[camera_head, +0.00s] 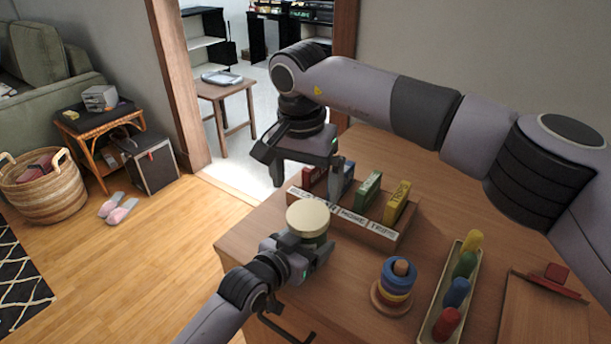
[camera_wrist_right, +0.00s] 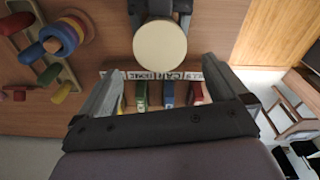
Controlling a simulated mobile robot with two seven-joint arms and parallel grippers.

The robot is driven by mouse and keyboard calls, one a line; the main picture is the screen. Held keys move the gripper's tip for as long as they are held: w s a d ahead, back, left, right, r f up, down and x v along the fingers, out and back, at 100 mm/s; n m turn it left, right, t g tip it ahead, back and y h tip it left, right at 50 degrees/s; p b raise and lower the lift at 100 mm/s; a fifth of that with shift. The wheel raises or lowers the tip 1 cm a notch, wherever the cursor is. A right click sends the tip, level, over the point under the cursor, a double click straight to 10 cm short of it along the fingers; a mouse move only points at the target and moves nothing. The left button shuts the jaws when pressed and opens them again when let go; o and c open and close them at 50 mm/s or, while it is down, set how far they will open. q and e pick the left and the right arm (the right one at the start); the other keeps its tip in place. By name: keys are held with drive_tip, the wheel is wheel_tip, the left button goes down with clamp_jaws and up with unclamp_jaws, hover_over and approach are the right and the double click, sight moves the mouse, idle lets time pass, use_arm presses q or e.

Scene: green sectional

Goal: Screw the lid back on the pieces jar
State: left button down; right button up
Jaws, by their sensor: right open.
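The pieces jar's round cream lid (camera_head: 308,214) shows from above, at the fingers of my left gripper (camera_head: 304,248). The jar body is mostly hidden under the lid and between those fingers, which appear closed around it. I cannot tell how tightly the lid sits. My right gripper (camera_head: 303,168) is open and empty, pointing down above and behind the lid in the head view. In the right wrist view the lid (camera_wrist_right: 160,45) lies beyond the two open fingertips, roughly centred between them and not touched.
A wooden card box (camera_head: 368,232) with several coloured dividers stands on the table just behind the lid. A stacking-ring toy (camera_head: 395,283), a tray (camera_head: 432,315) of coloured pegs and a wooden board (camera_head: 535,315) stand to the right. The bare table lies between them.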

sight(307, 214)
drive_tip(key=shift+r+n, duration=0.35)
drive_tip(key=shift+n, duration=0.85)
drive_tip(key=shift+w+d+f, duration=0.1)
drive_tip(key=shift+w+f, duration=0.05)
drive_tip(key=shift+f, duration=1.85)
drive_tip(key=shift+w+d+f, duration=0.1)
drive_tip(key=shift+f, duration=1.9)
drive_tip(key=c, duration=1)
drive_tip(key=m, duration=1.3)
